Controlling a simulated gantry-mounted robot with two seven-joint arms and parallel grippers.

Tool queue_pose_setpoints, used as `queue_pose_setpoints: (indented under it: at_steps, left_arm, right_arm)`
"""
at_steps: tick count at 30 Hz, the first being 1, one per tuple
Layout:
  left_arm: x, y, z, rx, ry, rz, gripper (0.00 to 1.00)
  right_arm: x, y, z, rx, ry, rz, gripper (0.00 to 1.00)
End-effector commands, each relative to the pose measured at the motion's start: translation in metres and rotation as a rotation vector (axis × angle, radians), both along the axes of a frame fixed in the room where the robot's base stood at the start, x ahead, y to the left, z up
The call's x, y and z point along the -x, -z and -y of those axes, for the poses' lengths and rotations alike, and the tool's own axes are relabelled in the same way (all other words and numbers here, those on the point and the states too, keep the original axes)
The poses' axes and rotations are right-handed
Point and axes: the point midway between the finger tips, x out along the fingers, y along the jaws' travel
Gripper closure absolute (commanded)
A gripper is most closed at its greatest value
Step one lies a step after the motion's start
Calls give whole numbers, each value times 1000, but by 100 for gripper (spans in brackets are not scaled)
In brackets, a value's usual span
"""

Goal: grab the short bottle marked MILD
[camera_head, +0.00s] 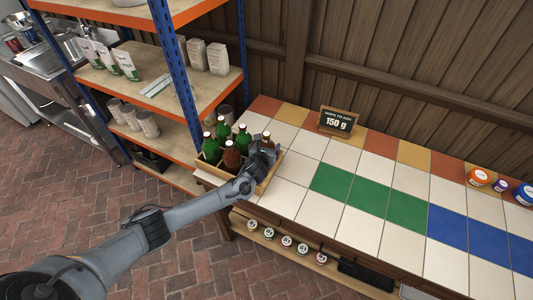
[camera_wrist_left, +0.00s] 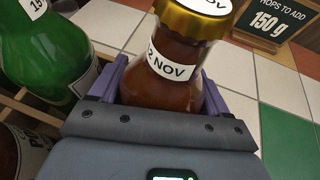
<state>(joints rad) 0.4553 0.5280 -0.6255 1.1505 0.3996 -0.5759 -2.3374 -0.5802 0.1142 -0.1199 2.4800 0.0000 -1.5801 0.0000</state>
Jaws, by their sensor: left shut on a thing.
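My left gripper (camera_head: 264,148) is at the right end of a wooden crate (camera_head: 268,183) of bottles. In the left wrist view its jaws (camera_wrist_left: 165,88) are shut on a brown bottle (camera_wrist_left: 172,90) with a gold cap and a neck label reading "2 NOV". In the head view only the top of this held bottle (camera_head: 267,137) shows past the gripper. Its body label is hidden, so I cannot read MILD on it. Another brown bottle (camera_head: 231,156) stands in the crate to the left. My right gripper is not in view.
Several green bottles (camera_head: 211,149) stand in the crate, one close beside the gripper in the wrist view (camera_wrist_left: 45,60). A blue shelf post (camera_head: 178,75) rises behind left. A sign reading "150 g" (camera_head: 337,122) stands behind. The tiled counter (camera_head: 290,198) right of the crate is clear.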

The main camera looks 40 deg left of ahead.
Motion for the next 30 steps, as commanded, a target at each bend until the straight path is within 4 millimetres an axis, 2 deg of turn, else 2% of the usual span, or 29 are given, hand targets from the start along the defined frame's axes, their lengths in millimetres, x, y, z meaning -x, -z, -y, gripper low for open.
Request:
queue_pose_setpoints:
  at_steps: [2, 9, 13, 30]
  left_arm:
    - [0, 0, 0, 0, 0, 0, 79]
    - [-1, -3, 0, 0, -1, 4, 79]
    - [-1, -12, -1, 0, -1, 5, 79]
    - [0, -96, 3, -2, 23, 7, 79]
  right_arm:
    - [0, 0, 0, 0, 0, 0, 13]
    - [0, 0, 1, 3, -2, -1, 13]
    - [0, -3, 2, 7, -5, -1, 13]
    - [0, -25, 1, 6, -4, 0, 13]
